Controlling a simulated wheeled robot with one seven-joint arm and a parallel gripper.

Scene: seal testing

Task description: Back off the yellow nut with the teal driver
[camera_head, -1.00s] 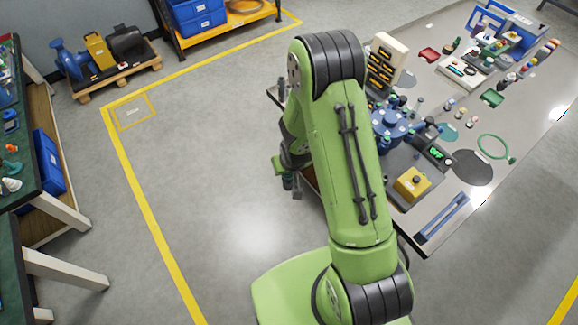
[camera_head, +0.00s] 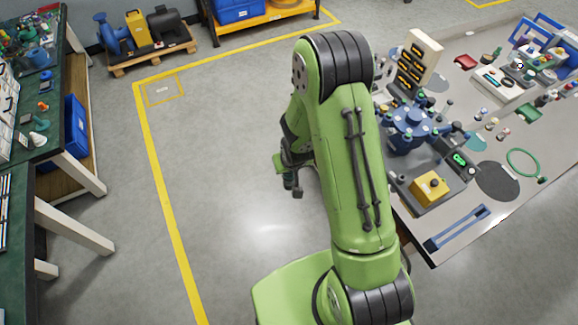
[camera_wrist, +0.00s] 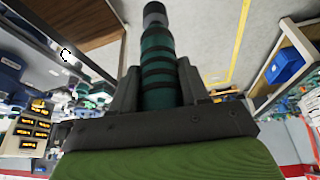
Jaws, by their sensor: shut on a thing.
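My gripper (camera_wrist: 158,92) is shut on the teal driver (camera_wrist: 157,62), a teal cylinder with black bands and a grey end, held between both fingers. In the head view the gripper (camera_head: 291,172) hangs over open floor, left of the grey table and apart from it, partly hidden behind my arm. I cannot pick out the yellow nut for sure. A blue round fixture (camera_head: 412,122) with several knobs stands on the table, right of my arm.
The grey table (camera_head: 455,215) holds a yellow box (camera_head: 430,187), a display tower (camera_head: 417,60) and a blue bracket (camera_head: 457,227). Green-topped benches (camera_head: 50,185) stand at the left. A pump on a pallet (camera_head: 150,58) is at the back left. The floor between is clear.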

